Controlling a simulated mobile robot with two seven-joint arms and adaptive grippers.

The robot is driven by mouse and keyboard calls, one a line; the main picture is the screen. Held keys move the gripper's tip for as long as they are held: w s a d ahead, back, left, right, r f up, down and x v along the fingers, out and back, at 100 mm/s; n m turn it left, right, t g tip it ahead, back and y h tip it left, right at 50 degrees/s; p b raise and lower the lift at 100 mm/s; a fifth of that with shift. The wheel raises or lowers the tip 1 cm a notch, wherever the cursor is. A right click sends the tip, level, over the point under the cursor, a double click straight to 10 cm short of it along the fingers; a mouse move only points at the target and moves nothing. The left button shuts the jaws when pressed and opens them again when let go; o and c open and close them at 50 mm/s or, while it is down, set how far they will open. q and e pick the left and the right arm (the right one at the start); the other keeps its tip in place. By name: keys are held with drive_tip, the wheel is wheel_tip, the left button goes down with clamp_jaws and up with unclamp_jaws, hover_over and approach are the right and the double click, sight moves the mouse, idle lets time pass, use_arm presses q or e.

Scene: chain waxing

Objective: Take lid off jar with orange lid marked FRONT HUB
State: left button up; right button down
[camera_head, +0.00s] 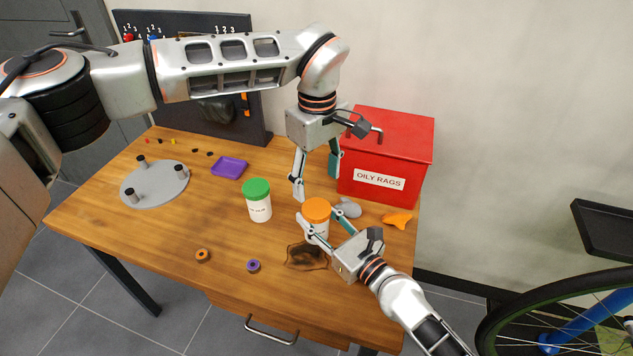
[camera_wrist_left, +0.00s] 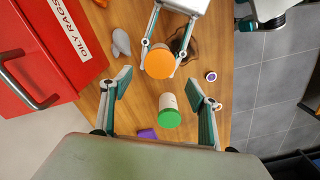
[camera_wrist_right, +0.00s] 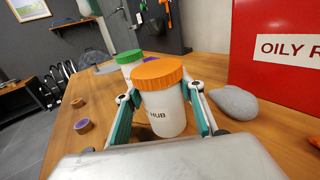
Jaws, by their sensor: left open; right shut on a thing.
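The jar with the orange lid (camera_head: 317,210) stands upright on the table; in the right wrist view its white body (camera_wrist_right: 160,112) shows the word HUB, the rest of the label being hidden. The lid is on it. My right gripper (camera_head: 322,229) is shut around the jar's body below the lid. My left gripper (camera_head: 317,190) is open and empty, above and behind the jar, fingers pointing down. In the left wrist view the orange lid (camera_wrist_left: 160,63) lies beyond the open fingers, apart from them.
A jar with a green lid (camera_head: 257,197) stands to the left. A red OILY RAGS bin (camera_head: 397,142) is close behind, with a grey stone-like thing (camera_head: 349,207) and an orange piece (camera_head: 397,219) before it. A dark cloth or stain (camera_head: 306,257), small rings and a purple tray (camera_head: 229,167) are nearby.

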sight(317, 208)
use_arm(q)
drive_tip(key=m, duration=0.3)
drive_tip(key=shift+f, duration=4)
